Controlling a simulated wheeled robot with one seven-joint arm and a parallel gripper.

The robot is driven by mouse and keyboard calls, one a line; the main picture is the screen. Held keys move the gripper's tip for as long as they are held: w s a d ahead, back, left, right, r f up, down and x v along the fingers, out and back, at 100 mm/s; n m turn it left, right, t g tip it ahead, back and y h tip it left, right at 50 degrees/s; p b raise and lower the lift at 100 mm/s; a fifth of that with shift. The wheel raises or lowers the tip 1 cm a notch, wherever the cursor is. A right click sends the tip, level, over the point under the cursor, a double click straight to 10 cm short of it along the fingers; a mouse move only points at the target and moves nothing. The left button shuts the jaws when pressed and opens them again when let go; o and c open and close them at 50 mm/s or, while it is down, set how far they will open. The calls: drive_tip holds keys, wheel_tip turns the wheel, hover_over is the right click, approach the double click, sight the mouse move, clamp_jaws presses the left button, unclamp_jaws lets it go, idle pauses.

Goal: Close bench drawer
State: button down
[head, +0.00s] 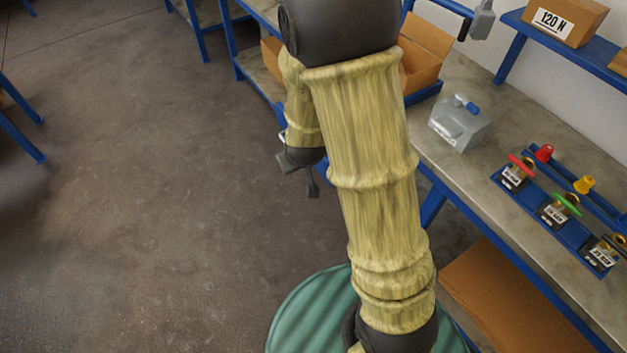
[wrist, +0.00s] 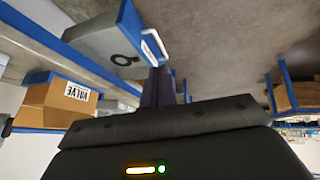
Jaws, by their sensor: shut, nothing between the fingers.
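The bench drawer (wrist: 88,44) shows in the wrist view as a grey box with a blue front panel, a white label and a pale handle. It stands out from the blue bench rail. A dark ring (wrist: 125,60) shows on its grey surface. My gripper (wrist: 159,72) is shut and empty, its dark fingers at the drawer's front near the handle. I cannot tell whether they touch it. In the head view my gripper (head: 312,189) hangs low beside the bench, and my arm hides most of the drawer area.
The bench top (head: 468,75) carries a grey block (head: 460,125), an open cardboard box (head: 420,55) and a blue rack (head: 565,232) with several valves. A brown box (head: 525,300) sits beneath. Open floor (head: 140,180) lies to the left.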

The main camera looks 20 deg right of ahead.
drive_tip(key=w+f+n+t+h+b, duration=0.2)
drive_tip(key=f+b, duration=0.4)
drive_tip(key=f, duration=0.3)
drive_tip(key=w+f+n+t+h+b, duration=0.2)
drive_tip(key=f+n+t+h+b, duration=0.1)
drive_tip(key=f+b, duration=0.4)
drive_tip(key=w+a+f+n+t+h+b, duration=0.1)
drive_tip(key=f+n+t+b, duration=0.3)
drive_tip(key=f, duration=0.7)
drive_tip(key=w+n+h+b, duration=0.1)
drive_tip(key=b, duration=0.1)
drive_tip(key=shift+w+f+b, duration=0.2)
drive_tip(key=shift+w+b, duration=0.05)
drive_tip(key=shift+b, duration=0.1)
drive_tip(key=s+d+x, duration=0.1)
drive_tip(key=d+x, duration=0.1)
drive_tip(key=x, duration=1)
drive_tip(key=shift+w+d+r+b, duration=0.25)
drive_tip(key=shift+d+b, duration=0.15)
